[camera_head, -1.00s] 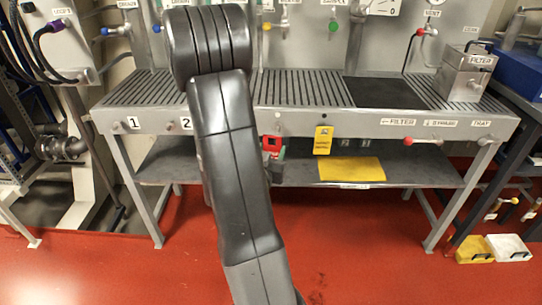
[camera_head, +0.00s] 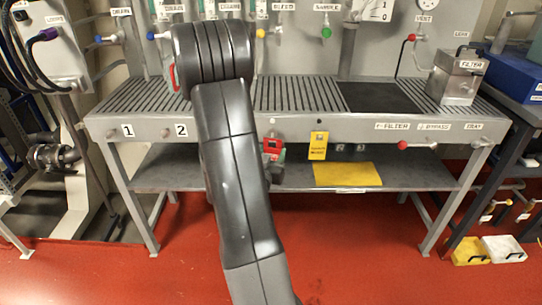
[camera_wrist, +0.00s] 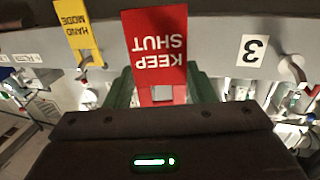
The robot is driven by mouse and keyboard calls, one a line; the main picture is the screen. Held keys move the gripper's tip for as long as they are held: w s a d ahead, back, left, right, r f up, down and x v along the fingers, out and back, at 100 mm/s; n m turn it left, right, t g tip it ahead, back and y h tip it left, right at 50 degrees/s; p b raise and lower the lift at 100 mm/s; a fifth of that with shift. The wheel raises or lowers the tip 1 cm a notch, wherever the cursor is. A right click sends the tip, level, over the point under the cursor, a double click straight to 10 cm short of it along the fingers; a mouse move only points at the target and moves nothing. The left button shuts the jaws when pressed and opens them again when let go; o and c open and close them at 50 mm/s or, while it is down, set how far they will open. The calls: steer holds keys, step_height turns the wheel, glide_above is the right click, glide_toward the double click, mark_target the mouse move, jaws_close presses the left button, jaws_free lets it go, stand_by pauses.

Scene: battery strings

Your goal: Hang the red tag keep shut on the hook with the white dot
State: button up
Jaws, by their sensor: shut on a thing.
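The red tag (camera_wrist: 158,45) reads KEEP SHUT, upside down in the wrist view. My gripper (camera_wrist: 161,88) is shut on its narrow end, with a green finger on each side. In the head view the red tag (camera_head: 271,146) and my gripper (camera_head: 275,163) show just right of my arm, in front of the bench's front rail. A hook (camera_wrist: 290,68) sits beside the number 3 plate in the wrist view, apart from the tag. Hook 1 (camera_head: 110,134) and hook 2 (camera_head: 165,132) look empty in the head view.
A yellow HAND MODE tag (camera_wrist: 74,28) hangs close beside the red tag; it also shows in the head view (camera_head: 318,146). A red-knobbed lever (camera_head: 404,145) sticks out at the rail's right. A yellow sheet (camera_head: 346,175) lies on the lower shelf (camera_head: 220,180).

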steer(key=w+f, duration=0.1)
steer(key=w, duration=0.5)
steer(key=shift+f, duration=0.25)
stand_by(0.4)
steer(key=shift+w, duration=0.15)
stand_by(0.5)
steer(key=o, duration=1)
steer(key=v, duration=1.4)
steer(key=shift+b, duration=0.35)
steer(key=shift+w, duration=0.1)
